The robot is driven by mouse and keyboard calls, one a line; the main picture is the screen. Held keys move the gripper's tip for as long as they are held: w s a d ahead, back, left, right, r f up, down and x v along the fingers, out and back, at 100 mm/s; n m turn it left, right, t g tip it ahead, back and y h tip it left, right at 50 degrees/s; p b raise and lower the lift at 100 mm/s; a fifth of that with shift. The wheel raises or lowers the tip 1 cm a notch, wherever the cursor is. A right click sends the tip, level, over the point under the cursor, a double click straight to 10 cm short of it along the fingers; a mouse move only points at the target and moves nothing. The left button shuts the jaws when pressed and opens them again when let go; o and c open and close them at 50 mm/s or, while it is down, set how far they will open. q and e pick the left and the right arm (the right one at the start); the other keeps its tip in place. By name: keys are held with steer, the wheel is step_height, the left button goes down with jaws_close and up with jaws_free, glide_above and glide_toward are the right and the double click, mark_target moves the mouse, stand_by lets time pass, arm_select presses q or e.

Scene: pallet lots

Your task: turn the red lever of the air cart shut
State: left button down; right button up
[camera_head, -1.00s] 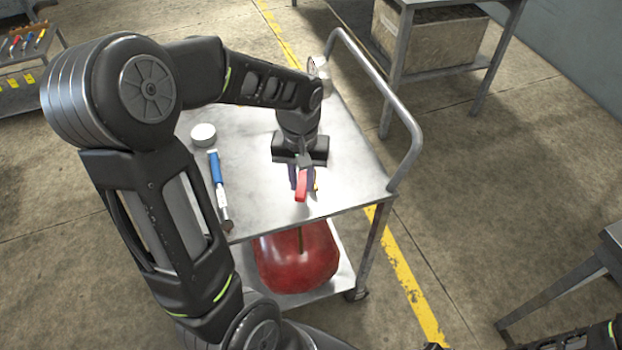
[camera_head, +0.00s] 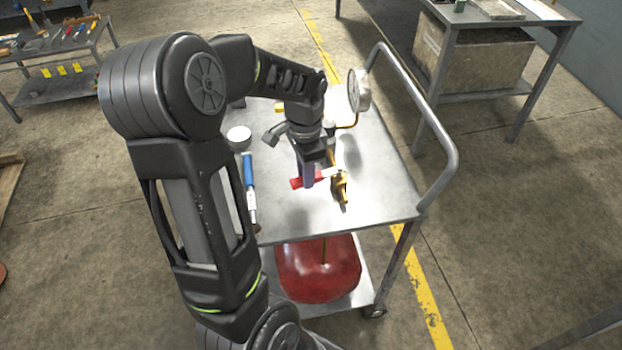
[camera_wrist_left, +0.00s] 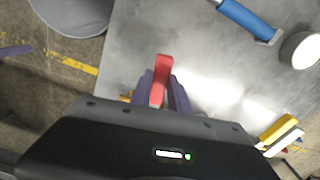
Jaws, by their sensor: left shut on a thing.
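The air cart (camera_head: 385,190) is a grey metal trolley with a bent tube handle and a red tank (camera_head: 318,272) on its lower shelf. The red lever (camera_head: 298,183) sits by a brass valve (camera_head: 341,187) above the cart top and points left in the head view. My left gripper (camera_head: 308,180) is shut on the red lever. In the left wrist view the lever (camera_wrist_left: 163,72) sticks out between the two purple fingers (camera_wrist_left: 164,92). The valve is mostly hidden there. My right gripper is not in view.
A round gauge (camera_head: 359,91) stands on a brass pipe behind the valve. A blue-handled tool (camera_head: 249,172) and a white round item (camera_head: 239,136) lie on the cart's left side. A bench with a crate (camera_head: 470,60) stands behind right.

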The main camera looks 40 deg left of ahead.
arm_select(q)
steer(key=shift+w+a+m, duration=0.5)
steer(key=shift+a+m, duration=0.35)
steer(key=shift+m, duration=0.25)
steer(key=shift+r, duration=0.1)
steer(key=c, duration=1.2)
jaws_free()
steer(key=shift+c, duration=0.2)
step_height(320, 180, up, 8)
steer(key=shift+b, duration=0.3)
steer(key=shift+f, duration=0.2)
